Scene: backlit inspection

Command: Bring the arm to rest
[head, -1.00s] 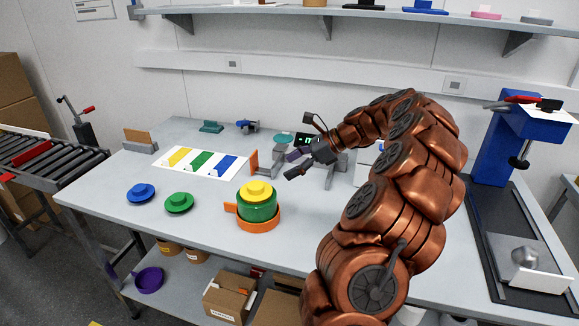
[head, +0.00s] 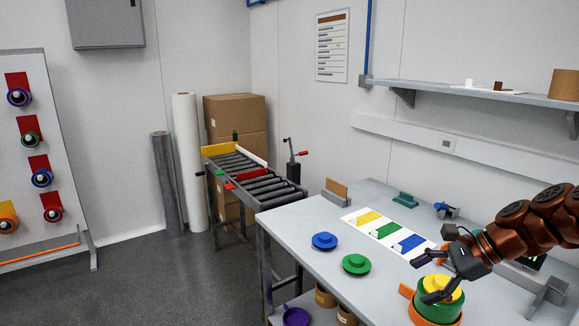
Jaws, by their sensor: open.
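My gripper (head: 434,277) is at the right of the head view, at the end of my copper-coloured arm (head: 535,222). Its dark fingers are apart and hold nothing. In the picture it overlaps the stack of a yellow piece (head: 445,289) on a green piece (head: 440,309) in an orange holder (head: 416,318) on the grey bench (head: 306,218). I cannot tell whether the fingers touch the stack. Most of my arm is beyond the right edge.
A blue disc (head: 324,241) and a green disc (head: 356,264) lie on the bench left of the gripper. A white card with coloured patches (head: 378,216) lies behind them. A roller conveyor (head: 262,184) stands left of the bench. A wall shelf (head: 470,92) runs above. Floor at left is clear.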

